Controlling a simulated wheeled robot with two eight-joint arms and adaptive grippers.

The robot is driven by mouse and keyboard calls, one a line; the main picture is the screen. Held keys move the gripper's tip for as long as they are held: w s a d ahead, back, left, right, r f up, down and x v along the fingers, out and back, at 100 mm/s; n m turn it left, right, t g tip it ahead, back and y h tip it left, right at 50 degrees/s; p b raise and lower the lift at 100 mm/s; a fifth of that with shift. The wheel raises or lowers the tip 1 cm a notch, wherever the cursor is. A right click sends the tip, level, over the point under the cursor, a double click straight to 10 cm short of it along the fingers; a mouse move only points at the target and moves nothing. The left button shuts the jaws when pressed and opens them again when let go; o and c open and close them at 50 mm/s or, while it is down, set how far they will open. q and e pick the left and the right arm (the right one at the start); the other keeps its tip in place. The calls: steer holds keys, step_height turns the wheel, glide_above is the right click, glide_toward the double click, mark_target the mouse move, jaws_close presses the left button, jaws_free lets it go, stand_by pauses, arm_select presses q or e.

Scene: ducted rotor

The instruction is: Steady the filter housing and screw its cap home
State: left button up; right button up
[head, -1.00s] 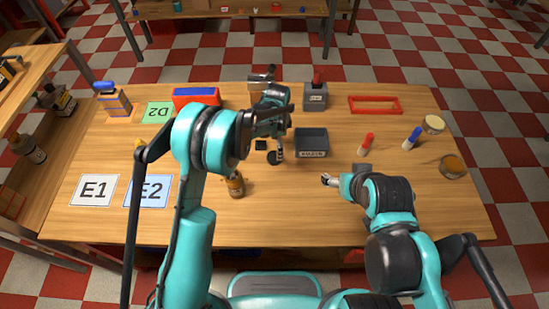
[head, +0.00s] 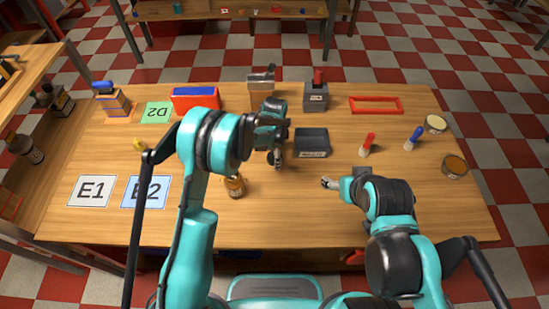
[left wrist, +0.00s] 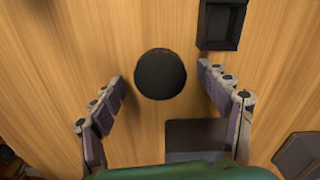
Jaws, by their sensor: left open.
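A dark round piece (left wrist: 160,74) sits on the wood in the left wrist view; from above I cannot tell whether it is the filter housing or its cap. My left gripper (left wrist: 161,84) is open, one finger on each side of it with gaps, not visibly touching. In the head view the left gripper (head: 277,157) is low over the table's middle, left of the dark bin, and its arm hides much there. My right gripper (head: 328,183) is over the table right of centre, apart from any object; its opening is too small to judge.
The dark bin (head: 312,142) stands close right of the left gripper. A brown bottle (head: 235,187) is at the front. Red (head: 367,145) and blue-topped (head: 412,140) pieces, two round jars (head: 455,166) and a red frame (head: 376,105) lie right.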

arm_select(q)
steer(key=c, duration=1.2)
steer(key=shift+r, duration=0.55)
steer(key=r, duration=0.1)
steer(key=r+p, duration=0.1)
steer(key=r, duration=0.1)
steer(key=shift+s+d+r+p, duration=0.3)
steer(key=shift+d+r, duration=0.05)
steer(key=s+d+r, duration=0.2)
steer(key=s+d+r+p, duration=0.1)
steer(key=s+d+r, duration=0.1)
steer(key=s+d, duration=0.1)
steer(key=s+d+r+p, duration=0.1)
steer(key=s+d+r, duration=0.1)
steer(key=d, duration=0.1)
steer(key=shift+s+r, duration=0.1)
steer(key=shift+s, duration=0.05)
